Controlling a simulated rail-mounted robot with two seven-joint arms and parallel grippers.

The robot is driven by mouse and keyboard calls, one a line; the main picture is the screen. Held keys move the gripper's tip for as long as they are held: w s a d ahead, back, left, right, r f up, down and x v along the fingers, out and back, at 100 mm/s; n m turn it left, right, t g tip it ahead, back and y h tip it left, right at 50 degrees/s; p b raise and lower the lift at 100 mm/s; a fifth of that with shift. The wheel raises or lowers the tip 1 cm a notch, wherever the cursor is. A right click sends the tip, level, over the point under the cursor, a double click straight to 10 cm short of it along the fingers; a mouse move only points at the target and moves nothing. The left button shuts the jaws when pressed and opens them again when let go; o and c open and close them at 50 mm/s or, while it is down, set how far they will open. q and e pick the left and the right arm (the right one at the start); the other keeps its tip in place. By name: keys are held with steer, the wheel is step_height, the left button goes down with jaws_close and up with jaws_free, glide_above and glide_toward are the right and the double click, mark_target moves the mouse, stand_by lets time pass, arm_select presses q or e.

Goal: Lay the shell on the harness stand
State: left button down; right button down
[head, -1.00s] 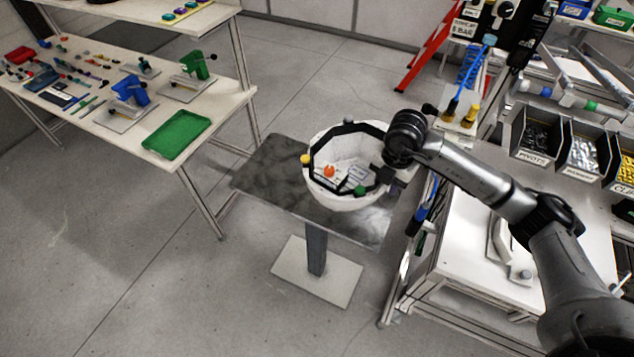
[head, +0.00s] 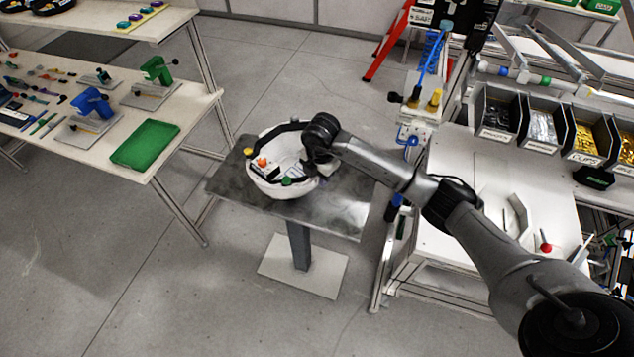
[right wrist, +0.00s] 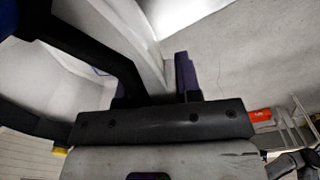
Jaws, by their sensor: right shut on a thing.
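The shell (head: 262,180) is a white bowl lying open side up, with a black strap band around its inner rim and yellow, orange and green knobs. My right gripper (head: 316,163) is shut on its right rim. In the right wrist view the pale shell wall (right wrist: 130,35) passes between the dark fingers. The shell is over the back left part of a grey pedestal table (head: 335,205), which appears to be the stand. Its underside is hidden, so I cannot tell whether it touches the top. My left gripper is not in view.
A workbench with a green tray (head: 145,144) and small fixtures stands at the left. At the right is a white bench (head: 455,220) with parts bins (head: 540,125) behind it. The right part of the pedestal top is bare.

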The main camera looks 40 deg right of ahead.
steer(key=shift+w+a+f, duration=0.15)
steer(key=shift+w, duration=0.15)
steer(key=shift+f, duration=2)
